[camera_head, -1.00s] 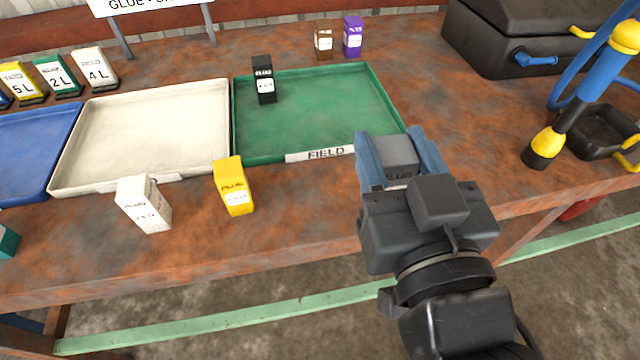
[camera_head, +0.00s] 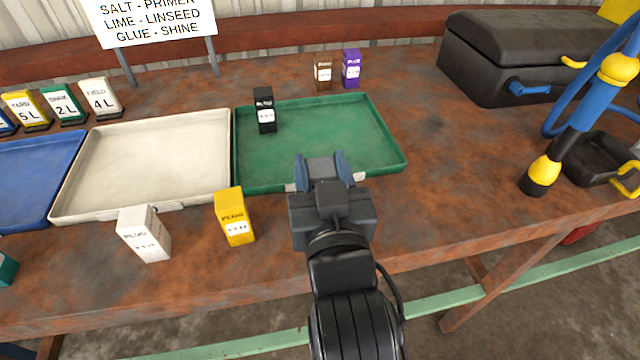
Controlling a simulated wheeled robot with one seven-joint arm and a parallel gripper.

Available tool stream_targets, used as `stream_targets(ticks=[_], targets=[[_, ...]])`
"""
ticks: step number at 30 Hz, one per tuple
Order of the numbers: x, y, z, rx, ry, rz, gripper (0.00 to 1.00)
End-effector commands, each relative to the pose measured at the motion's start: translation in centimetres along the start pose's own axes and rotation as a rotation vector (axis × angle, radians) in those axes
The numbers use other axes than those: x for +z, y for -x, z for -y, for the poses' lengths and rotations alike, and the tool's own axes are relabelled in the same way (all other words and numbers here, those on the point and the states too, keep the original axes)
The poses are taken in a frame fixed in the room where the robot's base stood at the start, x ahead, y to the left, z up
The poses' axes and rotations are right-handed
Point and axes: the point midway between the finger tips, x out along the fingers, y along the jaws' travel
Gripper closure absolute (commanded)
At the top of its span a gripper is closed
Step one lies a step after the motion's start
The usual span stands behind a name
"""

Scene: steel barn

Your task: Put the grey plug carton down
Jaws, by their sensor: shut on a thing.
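My gripper (camera_head: 321,171) is shut on the grey plug carton (camera_head: 321,168), whose top shows between the blue fingers. The rest of the carton is hidden by my gripper. The gripper is in front of or over the front rim of the green tray (camera_head: 340,115); I cannot tell how high it is. The tray's front label is mostly covered by my gripper. A black carton (camera_head: 264,112) stands in the tray's back left part.
A white carton (camera_head: 145,235) and a yellow carton (camera_head: 234,217) stand at the bench front. A cream tray (camera_head: 150,160) and a blue tray (camera_head: 35,185) lie left. Brown (camera_head: 323,73) and purple (camera_head: 351,68) cartons stand behind. The green tray's middle and right are clear.

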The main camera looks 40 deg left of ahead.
Motion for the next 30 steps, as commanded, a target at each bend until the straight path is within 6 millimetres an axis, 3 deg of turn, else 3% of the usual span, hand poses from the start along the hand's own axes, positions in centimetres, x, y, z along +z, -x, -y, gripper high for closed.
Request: stream_targets(ticks=[11, 24, 25, 30], targets=[[3.5, -0.3, 0.1, 0.0, 0.0, 0.001, 0.85], [4.3, -0.3, 0.1, 0.001, -0.001, -0.001, 0.85], [4.3, -0.3, 0.1, 0.001, -0.001, 0.0, 0.53], [4.2, -0.3, 0.1, 0.0, -0.001, 0.0, 0.37]])
